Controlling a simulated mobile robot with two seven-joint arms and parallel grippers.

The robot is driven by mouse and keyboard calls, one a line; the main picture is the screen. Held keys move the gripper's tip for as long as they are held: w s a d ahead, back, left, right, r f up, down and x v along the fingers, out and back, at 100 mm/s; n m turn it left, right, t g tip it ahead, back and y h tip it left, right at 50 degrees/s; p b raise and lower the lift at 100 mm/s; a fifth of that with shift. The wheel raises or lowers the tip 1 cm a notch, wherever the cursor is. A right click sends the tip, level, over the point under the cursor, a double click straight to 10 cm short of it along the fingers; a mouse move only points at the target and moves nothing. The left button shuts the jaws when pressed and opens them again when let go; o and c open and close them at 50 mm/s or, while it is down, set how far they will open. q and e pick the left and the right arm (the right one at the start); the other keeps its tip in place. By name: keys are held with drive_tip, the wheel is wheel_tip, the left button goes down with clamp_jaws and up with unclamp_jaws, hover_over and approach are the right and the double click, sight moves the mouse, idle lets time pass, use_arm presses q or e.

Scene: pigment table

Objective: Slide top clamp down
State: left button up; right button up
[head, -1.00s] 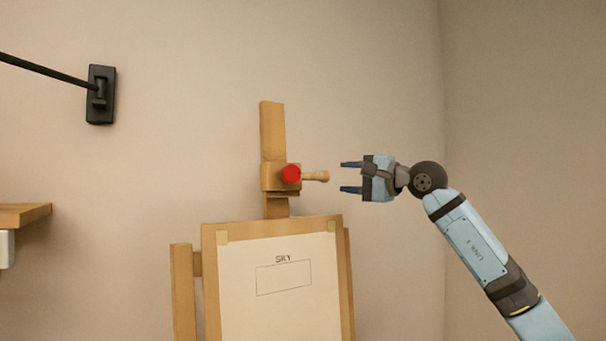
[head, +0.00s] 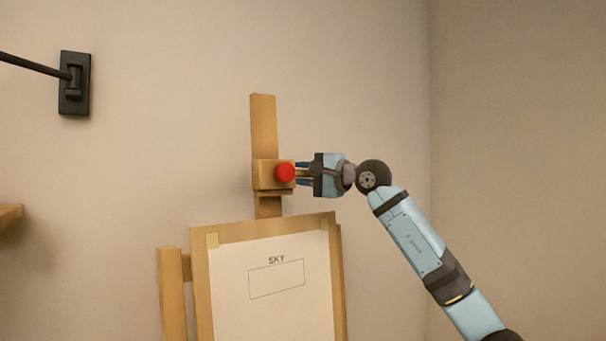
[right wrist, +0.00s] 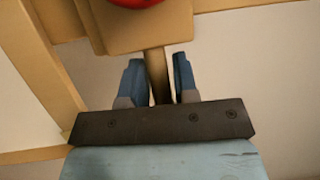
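The top clamp (head: 264,175) is a wooden block around the easel's upright mast (head: 263,122), just above the drawing board. It has a red knob (head: 285,173) on its front and a wooden side handle (right wrist: 157,75) pointing right. My right gripper (head: 301,173) is at the clamp's right side with one finger above and one below the handle. The handle's outer end is hidden by the gripper. My left gripper is not in view.
The drawing board (head: 200,285) with a paper sheet marked SKY (head: 270,315) stands just below the clamp. A black wall bracket with a rod (head: 75,83) is at upper left. A wooden shelf edge (head: 10,215) shows at far left. The wall right of the easel is clear.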

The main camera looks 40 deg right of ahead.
clamp_jaws()
wheel_tip(320, 180, down, 6)
drive_tip(key=b, duration=0.5)
drive_tip(key=shift+s, duration=0.35)
drive_tip(key=shift+o, duration=1.8)
unclamp_jaws()
drive_tip(key=shift+w, duration=0.1)
